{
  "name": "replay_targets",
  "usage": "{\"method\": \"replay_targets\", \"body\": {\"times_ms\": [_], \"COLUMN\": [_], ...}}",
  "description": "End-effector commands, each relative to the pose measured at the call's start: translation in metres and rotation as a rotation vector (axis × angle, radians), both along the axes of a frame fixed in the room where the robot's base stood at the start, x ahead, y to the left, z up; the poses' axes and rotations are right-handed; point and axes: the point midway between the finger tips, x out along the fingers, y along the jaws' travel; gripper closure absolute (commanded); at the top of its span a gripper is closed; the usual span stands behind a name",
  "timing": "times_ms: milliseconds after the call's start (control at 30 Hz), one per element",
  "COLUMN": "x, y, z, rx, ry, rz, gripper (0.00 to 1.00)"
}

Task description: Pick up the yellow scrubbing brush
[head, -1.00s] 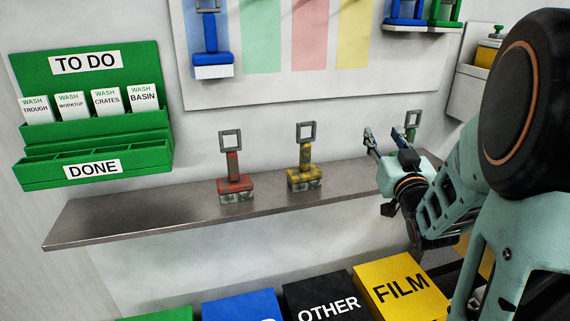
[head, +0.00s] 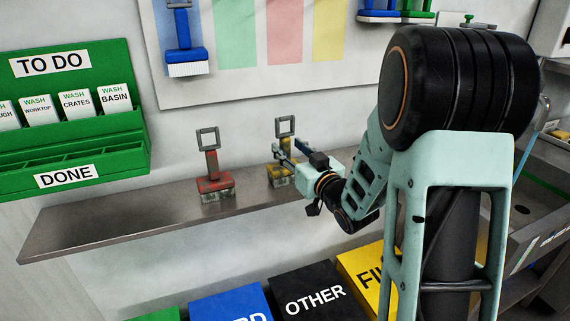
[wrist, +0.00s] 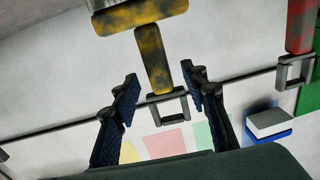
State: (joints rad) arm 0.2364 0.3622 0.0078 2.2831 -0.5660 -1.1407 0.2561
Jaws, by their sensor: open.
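The yellow scrubbing brush (head: 281,176) stands upright on the metal shelf, with dark stains on its body and a grey square loop on top. In the wrist view the brush (wrist: 154,58) appears upside down, its loop (wrist: 168,106) lying between my fingers. My gripper (head: 289,150) is at the brush in the head view and hides part of its handle and base. In the wrist view my gripper (wrist: 160,92) is open, one finger on each side of the loop and lower handle, with visible gaps.
A red brush (head: 214,175) stands on the metal shelf (head: 110,223) left of the yellow one. A blue brush (head: 184,45) hangs on the wall board. A green card rack (head: 75,150) is at left. Bins labelled OTHER (head: 315,298) and FILM (head: 365,275) stand below.

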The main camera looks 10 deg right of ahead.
Motion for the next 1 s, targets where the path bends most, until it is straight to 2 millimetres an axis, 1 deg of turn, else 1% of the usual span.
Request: {"method": "replay_targets", "body": {"times_ms": [33,100,200,467,833,1000], "x": [0.008,0.017,0.025,0.027,0.027,0.027], "y": [0.003,0.005,0.008,0.008,0.007,0.007], "z": [0.002,0.001,0.001,0.001,0.000,0.000], "rx": [0.001,0.000,-0.001,-0.002,-0.001,-0.001], "ry": [0.000,0.000,0.001,-0.001,0.000,0.000], "rz": [0.002,0.000,0.001,-0.001,-0.001,-0.001], "gripper": [0.59,0.59,0.59,0.59,1.00,1.00]}}
